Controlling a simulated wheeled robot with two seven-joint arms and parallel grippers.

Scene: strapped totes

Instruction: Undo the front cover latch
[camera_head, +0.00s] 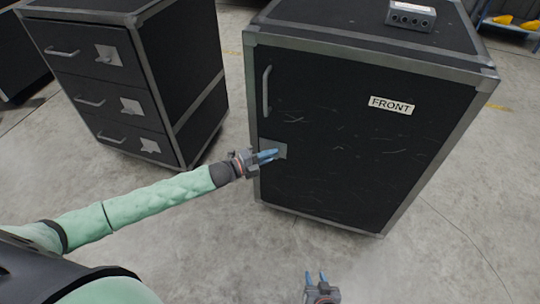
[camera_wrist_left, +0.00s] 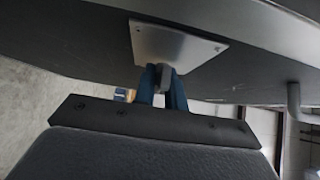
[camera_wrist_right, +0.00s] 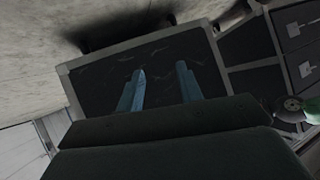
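The front cover (camera_head: 350,140) is the black, scratched panel of a metal-edged case, with a white "FRONT" label (camera_head: 391,105). Its latch is a small knob (camera_wrist_left: 166,82) on a square metal plate (camera_head: 281,150) at the panel's left side, below a vertical handle (camera_head: 267,91). My left gripper (camera_head: 268,156) is at the plate. In the left wrist view its blue fingers (camera_wrist_left: 162,88) sit on either side of the latch knob and look closed on it. The knob is partly hidden by them. My right gripper (camera_head: 317,279) is open and empty, low in front of the case.
A black case with several drawers (camera_head: 110,100) stands to the left. A grey box with several round sockets (camera_head: 410,15) lies on top of the front case. A blue rack with yellow items (camera_head: 510,22) is at the back right. The floor in front is clear.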

